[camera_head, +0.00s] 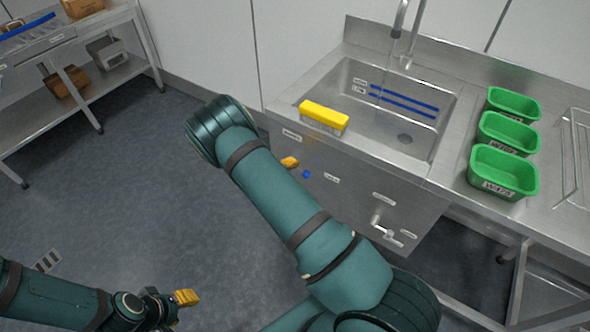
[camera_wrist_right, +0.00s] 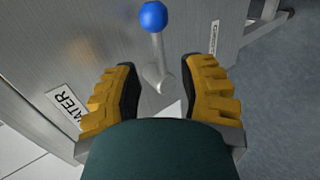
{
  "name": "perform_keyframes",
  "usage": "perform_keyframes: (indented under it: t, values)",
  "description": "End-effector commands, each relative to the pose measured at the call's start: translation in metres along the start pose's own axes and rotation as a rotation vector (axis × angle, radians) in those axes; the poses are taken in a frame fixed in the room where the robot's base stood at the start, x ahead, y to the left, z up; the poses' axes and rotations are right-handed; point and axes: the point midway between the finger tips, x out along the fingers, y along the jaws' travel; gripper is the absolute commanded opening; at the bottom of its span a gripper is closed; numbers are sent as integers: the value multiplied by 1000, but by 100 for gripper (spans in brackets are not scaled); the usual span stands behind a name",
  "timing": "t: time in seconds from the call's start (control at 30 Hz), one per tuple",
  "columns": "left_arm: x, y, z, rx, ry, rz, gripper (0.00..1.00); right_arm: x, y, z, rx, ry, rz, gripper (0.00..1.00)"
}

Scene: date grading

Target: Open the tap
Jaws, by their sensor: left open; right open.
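The tap lever has a blue ball knob (camera_wrist_right: 153,16) and a metal stem (camera_wrist_right: 158,58), set on the sink's front panel beside a label reading WATER (camera_wrist_right: 68,108). In the right wrist view my right gripper (camera_wrist_right: 163,88) is open, with the stem's lower end between its yellow fingers and the ball beyond the fingertips. I see no finger touching the stem. In the head view the blue knob (camera_head: 306,174) shows beside my right arm, which hides the stem. The spout (camera_head: 403,42) stands over the basin. My left gripper (camera_head: 186,298) is low at the left, away from the sink.
A yellow block (camera_head: 324,117) sits on the sink's front left rim. Three green bins (camera_head: 505,190) stand on the counter to the right. A metal handle (camera_head: 383,229) sticks out of the panel lower right. A shelf rack (camera_head: 80,52) stands at the far left; the floor between is clear.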

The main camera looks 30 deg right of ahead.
Motion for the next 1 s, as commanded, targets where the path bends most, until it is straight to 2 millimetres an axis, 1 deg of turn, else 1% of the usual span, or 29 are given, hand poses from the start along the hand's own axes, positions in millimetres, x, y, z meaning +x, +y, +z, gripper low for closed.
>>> perform_keyframes:
  t: [0.03,0.2,0.3,0.4,0.57,1.0]
  values:
    - [0,0,0,0,0,0,47,-12,0,-1,1,2,0,41]
    - [0,0,0,0,0,0,47,-45,0,0,1,1,0,41]
    - [0,0,0,0,0,0,47,-59,0,0,1,1,-1,41]
    - [0,0,0,0,0,0,47,-68,0,0,1,-1,0,41]
    - [0,0,0,0,0,0,47,-74,0,0,1,-1,1,41]
    - [0,0,0,0,0,0,47,-74,0,0,0,-1,0,41]
